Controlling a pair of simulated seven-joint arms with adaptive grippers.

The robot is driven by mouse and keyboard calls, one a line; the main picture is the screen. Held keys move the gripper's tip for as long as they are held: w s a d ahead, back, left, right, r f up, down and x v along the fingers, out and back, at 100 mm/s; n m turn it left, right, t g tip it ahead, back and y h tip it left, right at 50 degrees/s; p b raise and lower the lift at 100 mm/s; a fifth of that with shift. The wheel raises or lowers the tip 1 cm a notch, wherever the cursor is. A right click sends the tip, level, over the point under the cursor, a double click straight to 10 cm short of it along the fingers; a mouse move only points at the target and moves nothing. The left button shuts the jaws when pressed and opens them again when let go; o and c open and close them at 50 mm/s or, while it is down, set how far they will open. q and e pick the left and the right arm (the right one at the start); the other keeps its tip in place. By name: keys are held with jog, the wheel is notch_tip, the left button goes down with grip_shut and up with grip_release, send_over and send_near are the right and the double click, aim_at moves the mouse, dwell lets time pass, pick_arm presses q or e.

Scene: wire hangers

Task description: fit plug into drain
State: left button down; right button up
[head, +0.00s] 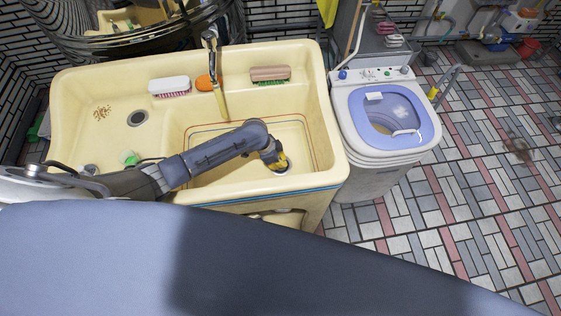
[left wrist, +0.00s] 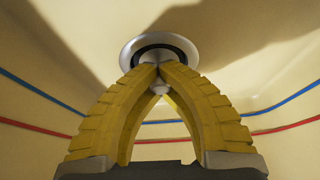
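The drain (left wrist: 128,50) shows in the left wrist view as a pale metal ring with a dark inner band. In the head view the drain (head: 284,171) is at the bottom of the deep basin, partly hidden by my left gripper (head: 278,160). In the left wrist view the yellow fingers of my left gripper (left wrist: 159,70) close together on a small light grey plug (left wrist: 160,89). The plug is right at the drain opening. The fingers hide much of it, so I cannot tell whether it is fully seated. My right gripper is not in view.
The cream sink (head: 70,90) has a second drain hole (head: 137,119) on its left part. Brushes (head: 170,85) (head: 270,73) and an orange item (head: 204,82) lie along the back ledge. The faucet (head: 213,60) hangs over the basin. A washing machine (head: 360,110) stands to the right.

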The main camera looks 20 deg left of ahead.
pick_arm(q)
jog(key=c, duration=2.2)
grip_release()
jog(key=shift+f, duration=0.1)
jog(key=c, duration=1.6)
grip_release()
jog(key=v, duration=1.2)
jog(key=shift+d, duration=0.1)
